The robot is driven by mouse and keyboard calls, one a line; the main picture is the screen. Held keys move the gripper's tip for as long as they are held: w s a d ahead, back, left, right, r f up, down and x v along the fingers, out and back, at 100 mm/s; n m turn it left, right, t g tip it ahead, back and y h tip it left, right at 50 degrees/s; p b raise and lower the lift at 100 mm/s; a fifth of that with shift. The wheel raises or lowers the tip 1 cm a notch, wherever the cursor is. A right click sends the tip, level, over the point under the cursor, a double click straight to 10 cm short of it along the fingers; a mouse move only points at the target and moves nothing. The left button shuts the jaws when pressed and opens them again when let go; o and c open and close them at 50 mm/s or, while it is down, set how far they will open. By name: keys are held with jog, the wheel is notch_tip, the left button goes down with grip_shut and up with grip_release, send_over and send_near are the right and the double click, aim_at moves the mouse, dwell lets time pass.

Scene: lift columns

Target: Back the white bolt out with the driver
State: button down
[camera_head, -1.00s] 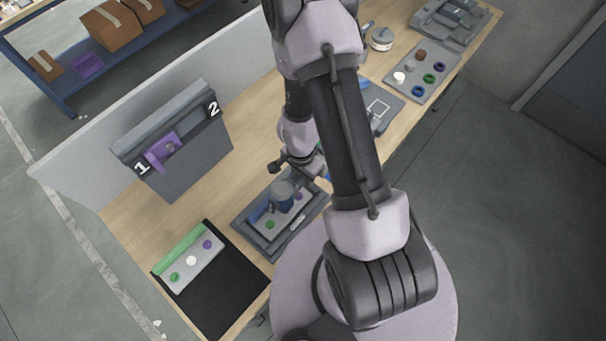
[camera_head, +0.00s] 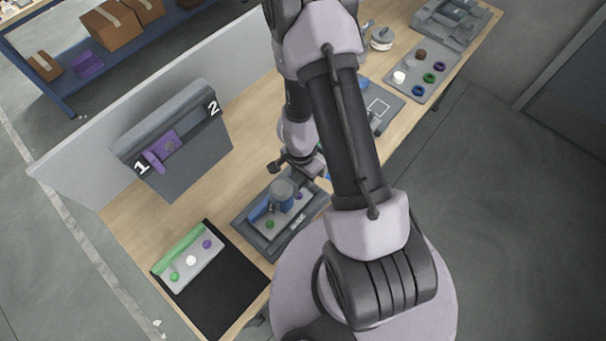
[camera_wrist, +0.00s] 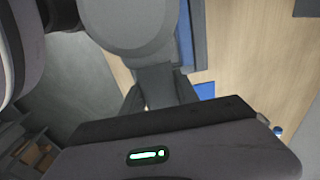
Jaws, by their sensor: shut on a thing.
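In the head view the driver (camera_head: 284,194), a blue and grey cylinder, stands over the grey plate in the dark tray (camera_head: 240,224). A green bolt (camera_head: 269,224) and a purple bolt (camera_head: 298,196) show on that plate, either side of the driver. No white bolt shows there; the driver covers the spot between them. My gripper (camera_head: 287,173) is at the driver's far side, shut on it. In the wrist view a large grey round part (camera_wrist: 125,22) fills the top, by the fingers. The driver's tip is hidden.
Another plate with green, white (camera_head: 191,261) and purple bolts lies on a black mat (camera_head: 225,292) at left. A grey stand marked 1 and 2 (camera_head: 190,160) holds a purple part (camera_head: 165,147). A grey tray of coloured pieces (camera_head: 422,72) is farther right.

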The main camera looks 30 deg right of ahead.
jog(key=shift+f+b, duration=0.4)
jog(key=shift+f, duration=0.05)
dwell(0.4)
jog(key=shift+r+p, duration=0.5)
jog(key=shift+p, duration=0.25)
dwell(2.5)
jog(key=shift+s+f, duration=0.1)
jog(key=shift+f, duration=0.05)
dwell(0.4)
jog(key=shift+r, duration=0.25)
dwell(0.4)
jog(key=shift+r+p, duration=2.45)
jog(key=shift+p, duration=0.2)
notch_tip(320, 180, up, 4)
jog(key=p, duration=0.4)
jog(key=shift+r, duration=0.1)
